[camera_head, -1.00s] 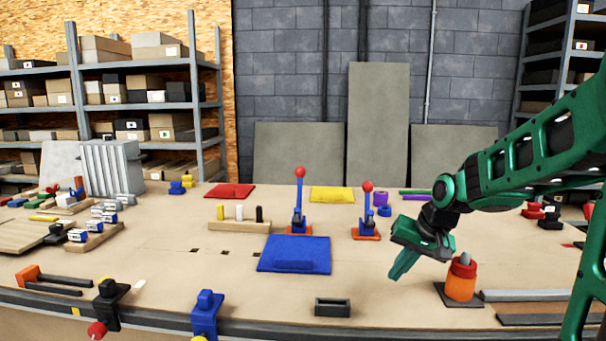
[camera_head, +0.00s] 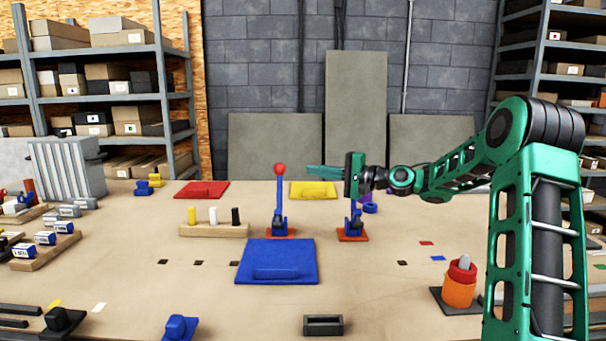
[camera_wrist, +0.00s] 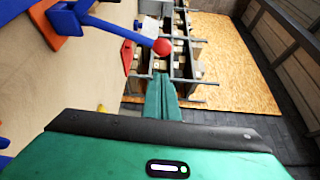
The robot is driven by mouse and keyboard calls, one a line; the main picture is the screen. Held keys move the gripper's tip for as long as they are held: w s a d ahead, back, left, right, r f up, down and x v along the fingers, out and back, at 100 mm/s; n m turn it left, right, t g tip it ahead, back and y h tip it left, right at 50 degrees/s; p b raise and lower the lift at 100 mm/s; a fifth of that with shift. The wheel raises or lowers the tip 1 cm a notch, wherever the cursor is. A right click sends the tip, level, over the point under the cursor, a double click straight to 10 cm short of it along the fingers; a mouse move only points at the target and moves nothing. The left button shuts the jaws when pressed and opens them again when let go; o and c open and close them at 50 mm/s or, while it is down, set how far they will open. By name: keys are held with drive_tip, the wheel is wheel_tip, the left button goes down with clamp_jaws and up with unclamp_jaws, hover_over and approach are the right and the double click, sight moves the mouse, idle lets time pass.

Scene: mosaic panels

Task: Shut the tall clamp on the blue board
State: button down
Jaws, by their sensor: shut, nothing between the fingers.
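The tall clamp (camera_head: 279,200) stands behind the blue board (camera_head: 302,257), on an orange base. Its blue lever is upright with a red ball on top. My gripper (camera_head: 312,171) points left at about the ball's height, its shut, empty fingers a little right of the ball in the picture. In the wrist view the clamp's blue lever (camera_wrist: 120,29) and red ball (camera_wrist: 162,47) lie just beyond my shut fingertips (camera_wrist: 161,80); I cannot tell the exact gap. The shorter clamp (camera_head: 352,228) is partly hidden behind my gripper.
A wooden block with several pegs (camera_head: 213,231) stands left of the tall clamp. Red (camera_head: 201,189) and yellow (camera_head: 313,190) boards lie farther back. An orange and red cylinder (camera_head: 460,283) stands at right. The table's front middle is mostly clear.

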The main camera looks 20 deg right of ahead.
drive_tip(key=x, duration=0.9)
drive_tip(key=shift+a, duration=0.2)
drive_tip(key=shift+s+a+f, duration=0.1)
